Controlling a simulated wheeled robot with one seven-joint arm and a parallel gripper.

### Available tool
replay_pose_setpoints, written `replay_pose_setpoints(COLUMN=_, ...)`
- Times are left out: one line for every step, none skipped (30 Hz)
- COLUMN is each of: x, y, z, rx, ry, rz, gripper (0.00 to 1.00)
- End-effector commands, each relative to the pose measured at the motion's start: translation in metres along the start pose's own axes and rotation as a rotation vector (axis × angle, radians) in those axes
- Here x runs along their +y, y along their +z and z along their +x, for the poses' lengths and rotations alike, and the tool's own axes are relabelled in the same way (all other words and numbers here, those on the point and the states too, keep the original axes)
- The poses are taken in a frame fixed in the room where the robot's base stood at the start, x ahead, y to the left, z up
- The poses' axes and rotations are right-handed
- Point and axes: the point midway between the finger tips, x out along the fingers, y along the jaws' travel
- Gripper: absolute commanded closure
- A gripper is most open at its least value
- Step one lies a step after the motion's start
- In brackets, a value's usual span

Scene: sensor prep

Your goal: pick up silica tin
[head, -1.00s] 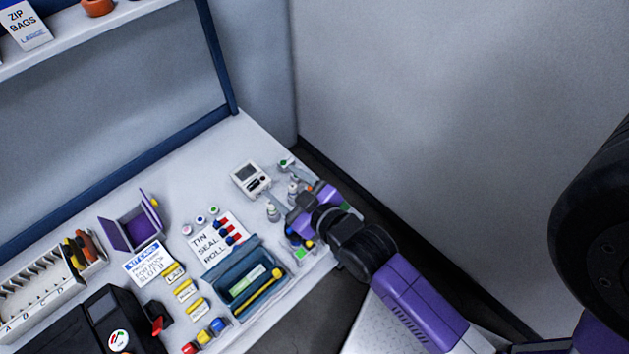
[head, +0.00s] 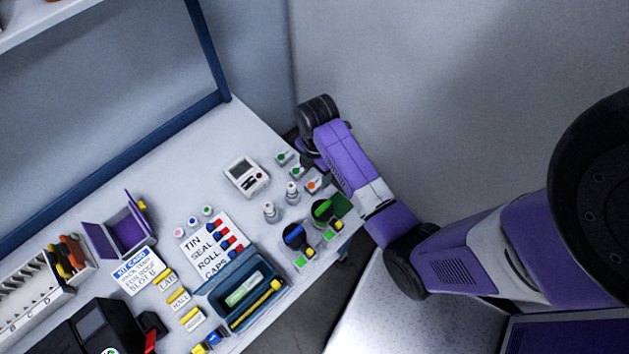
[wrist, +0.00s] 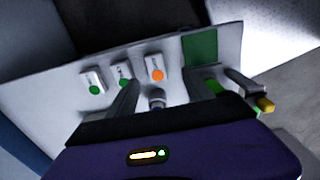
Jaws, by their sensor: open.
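Small white tins with coloured dots stand near the table's right edge. One has an orange dot (head: 313,186), and two have green dots (head: 283,157) (head: 297,173). The wrist view shows the orange-dot tin (wrist: 157,70) and the green-dot tins (wrist: 93,82) (wrist: 123,74). Their lettering is too small to read, so I cannot tell which is the silica tin. My gripper (wrist: 163,82) is open and holds nothing. Its fingers point towards the tins, and one overlaps the middle green-dot tin in the picture. In the head view my arm hides most of the gripper.
Small white bottles (head: 270,212) (head: 292,193) stand close to the tins. A white meter (head: 245,176) lies behind them. Blue and green-handled tools (head: 295,236) and a dark teal tray (head: 215,300) are nearer the front. A wall rises beyond the right edge.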

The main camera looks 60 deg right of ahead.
Motion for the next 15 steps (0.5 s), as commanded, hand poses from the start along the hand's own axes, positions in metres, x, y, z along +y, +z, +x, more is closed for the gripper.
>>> replay_pose_setpoints(x=0.0, y=0.0, z=0.005, rx=0.0, ry=0.0, rz=-0.003, gripper=0.4)
replay_pose_setpoints(x=0.0, y=0.0, z=0.008, rx=0.0, ry=0.0, rz=-0.003, gripper=0.4)
replay_pose_setpoints(x=0.0, y=0.0, z=0.013, rx=0.0, ry=-0.001, rz=-0.002, gripper=0.4)
replay_pose_setpoints(x=0.0, y=0.0, z=0.016, rx=0.0, ry=-0.001, rz=-0.002, gripper=0.4)
replay_pose_setpoints(x=0.001, y=0.0, z=0.019, rx=0.0, ry=0.0, rz=-0.002, gripper=0.4)
replay_pose_setpoints(x=0.001, y=0.0, z=0.023, rx=0.0, ry=0.0, rz=-0.001, gripper=0.4)
replay_pose_setpoints(x=0.001, y=0.0, z=0.025, rx=0.0, ry=0.0, rz=-0.002, gripper=0.4)
replay_pose_setpoints(x=0.002, y=0.0, z=0.028, rx=0.0, ry=0.002, rz=-0.001, gripper=0.4)
replay_pose_setpoints(x=0.003, y=0.0, z=0.032, rx=0.0, ry=0.001, rz=-0.001, gripper=0.4)
replay_pose_setpoints(x=0.003, y=0.0, z=0.036, rx=0.0, ry=0.0, rz=-0.001, gripper=0.4)
replay_pose_setpoints(x=0.004, y=0.0, z=0.04, rx=0.0, ry=0.002, rz=0.0, gripper=0.4)
replay_pose_setpoints(x=0.005, y=0.0, z=0.046, rx=0.0, ry=0.0, rz=0.001, gripper=0.4)
replay_pose_setpoints(x=0.007, y=0.0, z=0.051, rx=0.0, ry=0.001, rz=0.001, gripper=0.4)
replay_pose_setpoints(x=0.007, y=-0.001, z=0.055, rx=0.0, ry=0.0, rz=0.001, gripper=0.4)
replay_pose_setpoints(x=0.007, y=-0.001, z=0.061, rx=0.0, ry=0.001, rz=0.001, gripper=0.4)
